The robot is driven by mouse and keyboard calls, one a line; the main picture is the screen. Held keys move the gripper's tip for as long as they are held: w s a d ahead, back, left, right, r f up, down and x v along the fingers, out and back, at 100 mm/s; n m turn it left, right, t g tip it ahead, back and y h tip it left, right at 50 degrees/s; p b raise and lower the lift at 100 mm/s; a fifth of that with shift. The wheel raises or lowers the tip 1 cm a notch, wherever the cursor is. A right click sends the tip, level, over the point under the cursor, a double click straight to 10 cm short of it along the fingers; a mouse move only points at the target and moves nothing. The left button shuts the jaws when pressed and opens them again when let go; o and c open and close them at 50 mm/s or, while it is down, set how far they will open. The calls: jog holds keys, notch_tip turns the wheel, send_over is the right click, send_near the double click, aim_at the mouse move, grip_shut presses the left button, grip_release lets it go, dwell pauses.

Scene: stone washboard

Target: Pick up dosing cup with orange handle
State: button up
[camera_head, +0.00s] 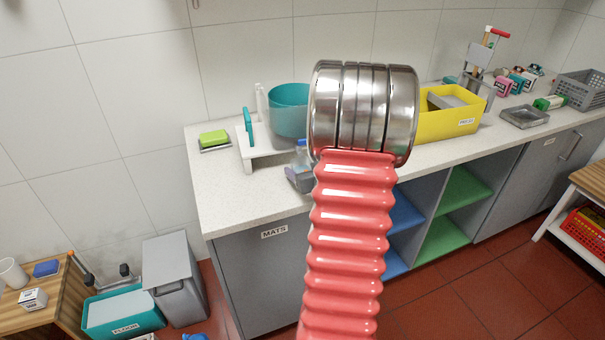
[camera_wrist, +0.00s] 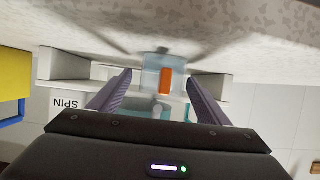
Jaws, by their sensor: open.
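The dosing cup (camera_wrist: 158,62) is a clear, pale blue vessel with an upright orange handle (camera_wrist: 165,80) facing me in the wrist view. The picture there is upside down, with the speckled counter at the top. My gripper (camera_wrist: 160,77) is open, its two purple-grey fingers on either side of the cup and handle in the picture. I see no contact, and cannot tell how far the fingertips are from the cup. In the head view my red ribbed arm and its metal end hide part of the counter, and I cannot make out the cup there.
In the head view, the counter (camera_head: 243,190) holds a teal tub (camera_head: 289,100), a green sponge (camera_head: 213,138) and a yellow bin (camera_head: 455,125). A white stand with a teal handle (camera_head: 248,124) is near the tub. A grey crate (camera_head: 583,90) stands far right.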

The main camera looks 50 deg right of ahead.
aim_at(298, 162)
jog(key=shift+x, duration=2.35)
jog(key=shift+w+a, duration=0.1)
jog(key=shift+a, duration=0.05)
jog(key=shift+c, duration=0.7)
jog(key=c, duration=1)
jog(key=shift+r, duration=0.2)
jog(key=shift+r, duration=0.5)
jog(key=shift+s+a, duration=1.5)
jog(key=shift+s, duration=1.1)
jog(key=shift+s+a, duration=1.55)
jog(key=shift+s, duration=1)
jog(key=shift+s+a, duration=1.5)
jog(key=shift+s, duration=1.1)
